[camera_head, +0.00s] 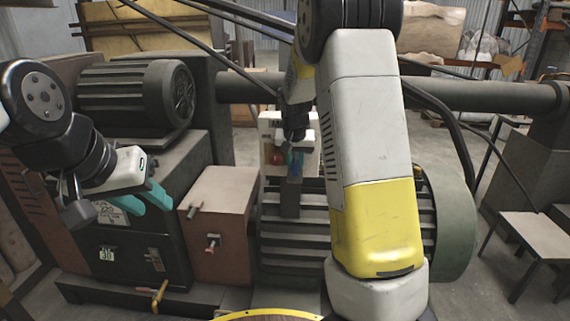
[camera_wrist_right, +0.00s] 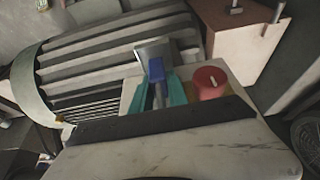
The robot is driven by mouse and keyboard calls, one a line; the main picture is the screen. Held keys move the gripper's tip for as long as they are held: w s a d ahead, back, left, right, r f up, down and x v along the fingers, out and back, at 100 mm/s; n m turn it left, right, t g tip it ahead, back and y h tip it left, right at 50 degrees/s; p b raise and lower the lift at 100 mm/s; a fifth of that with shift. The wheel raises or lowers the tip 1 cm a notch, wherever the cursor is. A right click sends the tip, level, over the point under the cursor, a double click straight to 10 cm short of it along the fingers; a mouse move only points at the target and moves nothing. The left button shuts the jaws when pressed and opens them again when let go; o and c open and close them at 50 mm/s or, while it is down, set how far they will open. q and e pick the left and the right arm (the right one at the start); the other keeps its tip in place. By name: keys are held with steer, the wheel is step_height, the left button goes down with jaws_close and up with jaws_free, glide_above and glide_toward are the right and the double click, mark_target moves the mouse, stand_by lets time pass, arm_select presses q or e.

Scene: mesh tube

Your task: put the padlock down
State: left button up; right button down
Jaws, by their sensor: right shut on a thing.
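The padlock (camera_wrist_right: 155,68) is a small blue block. It sits between the teal fingers of my right gripper (camera_wrist_right: 159,92) in the right wrist view, with a narrow grey part below the blue. My right gripper (camera_head: 293,160) is shut on it, and the blue also shows in the head view. It is held in front of a pale box with a red round knob (camera_wrist_right: 211,82); whether the padlock touches the box I cannot tell. My left gripper (camera_head: 146,200) has its teal fingers apart and empty, in front of the dark machine cabinet at the left.
A ribbed grey motor (camera_head: 450,222) stands below and behind my right arm. A brown box (camera_head: 218,215) with small valves is left of it. A dark motor (camera_head: 135,92) sits on the left cabinet. A small table (camera_head: 540,232) stands at right.

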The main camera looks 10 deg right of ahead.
steer(key=shift+f, duration=0.45)
steer(key=shift+f, duration=0.15)
steer(key=shift+s+f, duration=0.1)
steer(key=shift+f, duration=0.15)
steer(key=c, duration=1.3)
jaws_free()
steer(key=shift+s+f, duration=0.1)
steer(key=shift+f, duration=0.05)
steer(key=w+v, duration=0.1)
steer(key=v, duration=1.1)
steer(key=s+a+r+n+t+y, duration=0.1)
steer(key=s+r+n, duration=0.1)
steer(key=s, duration=1.2)
steer(key=s+a+r+n+t+y, duration=0.1)
steer(key=s+a+r+y, duration=0.1)
steer(key=s, duration=1.3)
steer(key=shift+s+a+n, duration=0.25)
steer(key=shift+n, duration=0.15)
steer(key=shift+r, duration=0.1)
